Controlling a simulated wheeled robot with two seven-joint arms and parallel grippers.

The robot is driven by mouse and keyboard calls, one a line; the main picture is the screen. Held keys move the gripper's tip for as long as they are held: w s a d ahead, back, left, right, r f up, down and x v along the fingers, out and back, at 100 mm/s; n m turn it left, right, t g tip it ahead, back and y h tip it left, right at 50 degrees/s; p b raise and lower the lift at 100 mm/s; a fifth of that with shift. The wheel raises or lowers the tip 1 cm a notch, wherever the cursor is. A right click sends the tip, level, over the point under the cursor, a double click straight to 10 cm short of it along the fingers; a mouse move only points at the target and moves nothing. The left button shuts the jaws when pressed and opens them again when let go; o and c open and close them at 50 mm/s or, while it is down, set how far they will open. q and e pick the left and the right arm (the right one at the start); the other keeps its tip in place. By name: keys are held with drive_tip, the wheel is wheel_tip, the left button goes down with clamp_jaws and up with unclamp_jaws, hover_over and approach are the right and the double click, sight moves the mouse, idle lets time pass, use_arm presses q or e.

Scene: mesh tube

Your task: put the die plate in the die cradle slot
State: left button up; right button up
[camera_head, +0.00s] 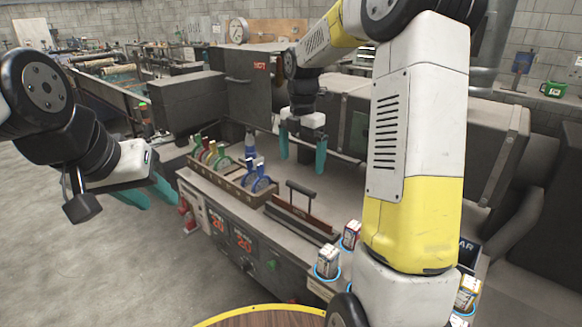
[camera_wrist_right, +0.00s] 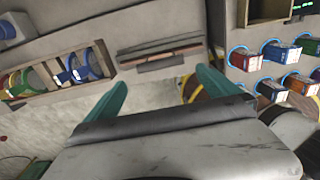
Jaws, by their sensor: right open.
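A flat brown plate with a black bar handle (camera_head: 301,203) stands in a long dark base on the bench in the head view; I take it to be the die plate. It also shows in the right wrist view (camera_wrist_right: 160,55), beyond the fingers. I cannot tell for certain which part is the die cradle slot. My right gripper (camera_head: 302,158) is open and empty, its teal fingers apart, above the bench and behind the plate. The fingers show in the wrist view (camera_wrist_right: 162,82) with nothing between them. My left gripper (camera_head: 160,203) is open and empty, left of the bench.
A wooden rack (camera_head: 228,186) with several coloured rings stands left of the plate. Small boxes in blue-ringed spots, such as a white one (camera_head: 328,262), line the bench's front right. A round wooden top (camera_head: 262,318) is at the bottom.

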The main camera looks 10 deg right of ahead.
drive_tip(key=s+r+m+t, duration=0.3)
drive_tip(key=s+r+m, duration=0.5)
drive_tip(key=s+m, duration=0.35)
drive_tip(key=s+a+m+t+y, duration=0.2)
drive_tip(key=s+m+t, duration=0.1)
drive_tip(key=s+m, duration=0.9)
drive_tip(key=shift+s+m, duration=0.4)
drive_tip(key=shift+m, duration=0.35)
drive_tip(key=shift+a, duration=0.1)
